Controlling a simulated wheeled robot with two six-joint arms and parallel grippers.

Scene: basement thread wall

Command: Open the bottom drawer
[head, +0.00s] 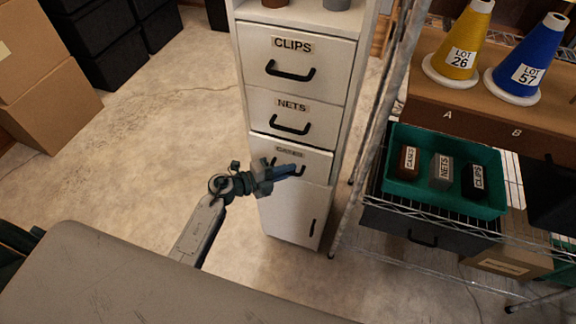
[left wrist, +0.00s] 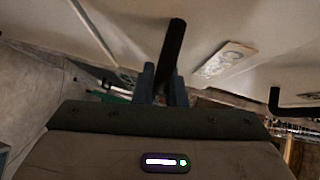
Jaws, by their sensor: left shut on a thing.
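The narrow white cabinet has three drawers in a column. The bottom drawer (head: 321,163) has a small label, partly hidden, and a black bar handle (left wrist: 174,45). My left gripper (head: 292,170) is at this handle, covering much of it in the head view. In the left wrist view, the fingers (left wrist: 163,86) are shut on the dark handle bar, with the drawer's label beside it. A dark line runs along the drawer's top edge; I cannot tell whether it stands slightly out. My right gripper is not in view.
Above are the NETS drawer (head: 291,118) and CLIPS drawer (head: 298,66); below is a white door (head: 291,215). A wire rack with a green tray (head: 399,188) stands close on the right. A grey surface (head: 130,285) lies in front.

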